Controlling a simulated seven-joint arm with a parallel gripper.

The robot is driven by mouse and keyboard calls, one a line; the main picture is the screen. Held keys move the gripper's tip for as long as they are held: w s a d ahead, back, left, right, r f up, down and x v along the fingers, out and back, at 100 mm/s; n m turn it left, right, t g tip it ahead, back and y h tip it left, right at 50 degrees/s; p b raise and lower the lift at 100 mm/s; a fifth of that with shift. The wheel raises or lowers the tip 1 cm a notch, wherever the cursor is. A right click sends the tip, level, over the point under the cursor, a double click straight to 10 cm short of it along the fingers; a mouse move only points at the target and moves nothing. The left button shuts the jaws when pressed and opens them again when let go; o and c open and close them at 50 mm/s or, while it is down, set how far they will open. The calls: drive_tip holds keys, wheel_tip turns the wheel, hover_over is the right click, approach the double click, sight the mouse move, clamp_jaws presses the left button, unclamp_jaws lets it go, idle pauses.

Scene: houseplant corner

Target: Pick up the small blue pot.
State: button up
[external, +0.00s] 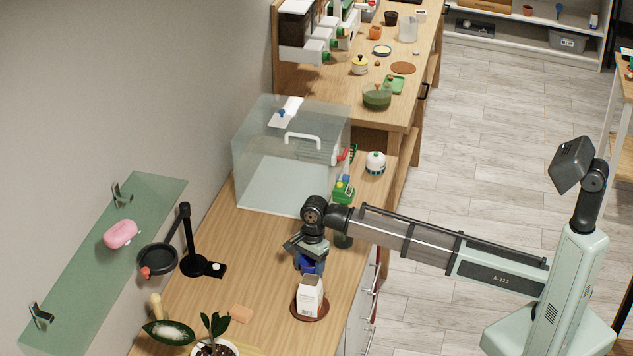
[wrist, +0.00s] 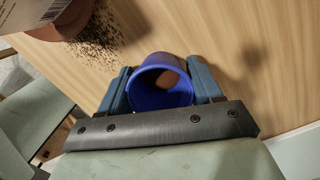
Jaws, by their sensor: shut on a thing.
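The small blue pot (wrist: 148,97) lies between the two blue-grey fingers of my gripper (wrist: 160,75) in the wrist view. The fingers are shut on it from both sides, and its round opening shows. In the external view the blue pot (external: 308,266) shows under my gripper (external: 309,258), partly covered by it, just behind a white carton. I cannot tell whether the pot's underside touches the wooden table.
The white carton (external: 310,298) stands on a brown saucer (external: 297,312) close in front. Dark crumbs (wrist: 98,42) are scattered beside the saucer in the wrist view. A black stand (external: 187,240) is to the left, a clear box (external: 270,180) behind. Bare wood (external: 255,265) lies between.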

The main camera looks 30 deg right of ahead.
drive_tip(key=shift+c, duration=0.9)
